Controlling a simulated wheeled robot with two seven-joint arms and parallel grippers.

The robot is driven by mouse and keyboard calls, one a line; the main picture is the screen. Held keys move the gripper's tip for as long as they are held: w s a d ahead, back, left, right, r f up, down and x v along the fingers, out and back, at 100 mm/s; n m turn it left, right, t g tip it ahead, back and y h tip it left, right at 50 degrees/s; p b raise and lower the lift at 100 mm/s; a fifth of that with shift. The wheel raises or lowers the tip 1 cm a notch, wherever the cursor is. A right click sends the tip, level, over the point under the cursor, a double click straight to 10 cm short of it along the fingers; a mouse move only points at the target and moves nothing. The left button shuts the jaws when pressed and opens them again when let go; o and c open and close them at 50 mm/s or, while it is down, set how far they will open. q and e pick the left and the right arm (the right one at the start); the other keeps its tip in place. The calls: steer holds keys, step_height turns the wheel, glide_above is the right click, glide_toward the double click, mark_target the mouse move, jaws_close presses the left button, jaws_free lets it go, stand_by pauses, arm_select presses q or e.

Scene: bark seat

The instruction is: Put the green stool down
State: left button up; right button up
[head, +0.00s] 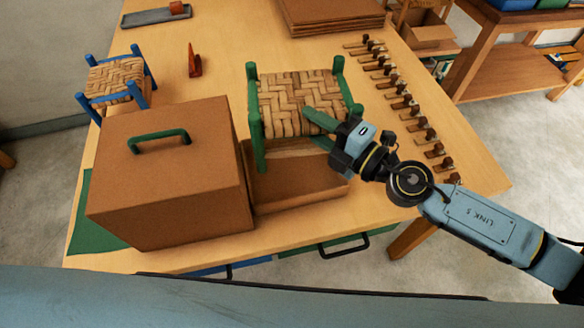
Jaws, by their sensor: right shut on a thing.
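The green stool (291,92) has green posts and a woven bark seat. It is at the middle of the table, upright, just behind and partly over a low brown block or tray (300,192). My right gripper (318,130) reaches in from the right and is shut on the seat's front right edge, one finger above and one below. Whether the stool's feet rest on anything is hidden by the seat, the brown block and the box. My left gripper is not in view.
A brown box with a green handle (190,190) stands front left, close beside the stool. A blue stool (115,82) is behind it. Several small wooden pegged pieces (405,105) line the right side. Brown sheets (330,18) lie at the back. A green mat (92,225) shows front left.

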mark_target(312, 154)
steer(key=shift+s+a+f+g, duration=0.1)
steer(key=shift+a+f+g, duration=0.15)
steer(key=shift+g, duration=0.05)
steer(key=shift+s+a+f+n+g+y+p, duration=0.2)
steer(key=shift+a+n+g+y+p, duration=0.1)
steer(key=shift+n+g, duration=0.1)
steer(key=shift+f, duration=0.15)
step_height(312, 154, down, 6)
steer(key=b, duration=0.3)
steer(key=shift+f+b, duration=1.15)
steer(key=shift+f, duration=0.85)
steer(key=o, duration=0.8)
steer(key=shift+f, duration=0.2)
steer(key=o, duration=0.5)
steer(key=shift+r, duration=0.1)
